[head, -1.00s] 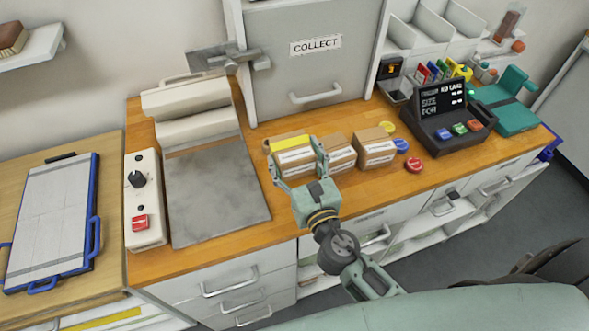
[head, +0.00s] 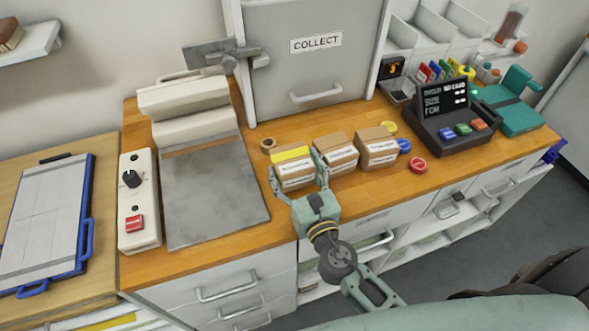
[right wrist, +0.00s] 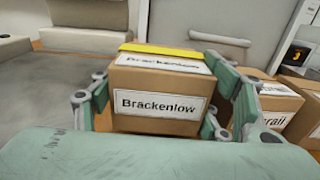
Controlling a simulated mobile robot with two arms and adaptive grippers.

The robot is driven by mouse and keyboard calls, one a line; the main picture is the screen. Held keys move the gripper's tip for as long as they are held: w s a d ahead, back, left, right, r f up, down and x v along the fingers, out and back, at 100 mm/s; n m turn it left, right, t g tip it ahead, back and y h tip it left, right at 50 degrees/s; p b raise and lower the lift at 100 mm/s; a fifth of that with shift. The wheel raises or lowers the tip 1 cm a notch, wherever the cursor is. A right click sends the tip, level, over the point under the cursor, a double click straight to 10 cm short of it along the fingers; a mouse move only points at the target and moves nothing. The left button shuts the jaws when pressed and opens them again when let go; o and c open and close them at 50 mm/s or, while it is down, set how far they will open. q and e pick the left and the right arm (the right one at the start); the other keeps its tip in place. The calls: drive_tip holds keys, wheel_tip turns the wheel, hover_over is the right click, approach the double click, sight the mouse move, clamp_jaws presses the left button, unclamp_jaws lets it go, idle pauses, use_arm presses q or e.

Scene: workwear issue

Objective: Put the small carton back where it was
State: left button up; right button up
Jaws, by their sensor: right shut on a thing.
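A small brown carton (head: 295,170) with a yellow strip on top and a white label stands upright between the fingers of my right gripper (head: 298,182). The right wrist view (right wrist: 158,93) shows its label, "Brackenlow", with a finger against each side. The right gripper is shut on it. The carton is at the left end of a row of similar cartons, nearer the counter's front edge than they are. Its lower edge is partly hidden, so I cannot tell whether it touches the counter. My left gripper is not in view.
Two more labelled cartons, the middle one (head: 336,154) and the right one (head: 377,149), stand close on the right. A brown roll (head: 268,144) lies behind left. A grey plate (head: 212,190) is on the left; a dark terminal (head: 455,118) is at right. Counter in front is narrow.

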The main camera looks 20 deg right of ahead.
drive_tip(key=o, duration=1.1)
drive_tip(key=shift+s+f, duration=0.1)
drive_tip(key=shift+f, duration=0.15)
drive_tip(key=o, duration=0.4)
drive_tip(key=shift+c, duration=0.2)
drive_tip(key=shift+f, duration=0.1)
